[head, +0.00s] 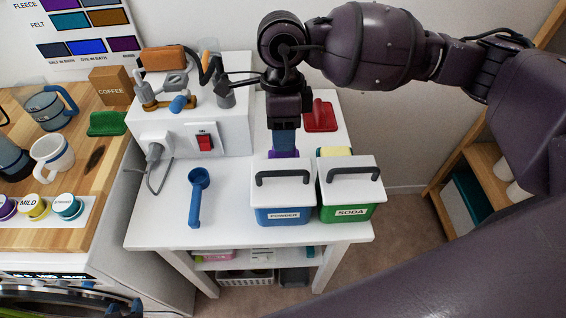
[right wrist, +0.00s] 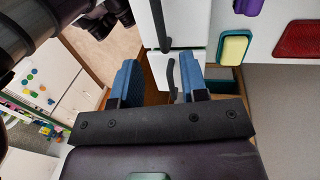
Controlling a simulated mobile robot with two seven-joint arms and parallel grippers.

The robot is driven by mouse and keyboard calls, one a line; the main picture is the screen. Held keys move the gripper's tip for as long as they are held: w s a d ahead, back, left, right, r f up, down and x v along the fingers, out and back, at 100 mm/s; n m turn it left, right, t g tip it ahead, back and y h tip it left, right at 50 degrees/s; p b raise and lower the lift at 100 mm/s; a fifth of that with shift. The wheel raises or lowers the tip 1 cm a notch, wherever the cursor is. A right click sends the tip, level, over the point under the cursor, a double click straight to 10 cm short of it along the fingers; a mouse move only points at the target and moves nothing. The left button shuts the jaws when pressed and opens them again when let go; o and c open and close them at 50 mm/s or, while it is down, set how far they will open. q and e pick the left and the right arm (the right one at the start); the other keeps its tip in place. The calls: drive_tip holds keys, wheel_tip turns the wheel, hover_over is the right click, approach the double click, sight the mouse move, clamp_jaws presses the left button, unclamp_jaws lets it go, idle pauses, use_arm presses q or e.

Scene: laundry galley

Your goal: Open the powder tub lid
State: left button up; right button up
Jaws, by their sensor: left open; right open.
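The powder tub (head: 284,216) is blue with a label and stands near the front of the white table. Its white lid (head: 268,196) is on it, with a dark arched handle (head: 283,174). My right gripper (head: 284,152) comes in from the right and points down, appearing just behind the lid in the head view. It looks apart from the lid; its exact height is hard to tell. In the right wrist view, its two blue fingers (right wrist: 159,80) are spread with nothing gripped, and part of a tub handle shows between them, farther down. My left gripper is not in view.
A green soda tub (head: 350,212) stands close to the right of the powder tub. A blue scoop (head: 197,195) lies to the left. A yellow sponge (head: 337,151) and red item (head: 320,116) lie behind. A white switch box (head: 180,135) stands at back left.

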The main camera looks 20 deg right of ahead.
hover_over(283, 166)
drive_tip(key=s+a, duration=0.1)
drive_tip(key=s, duration=0.3)
drive_tip(key=f, duration=0.8)
drive_tip(key=shift+a, duration=0.2)
clamp_jaws()
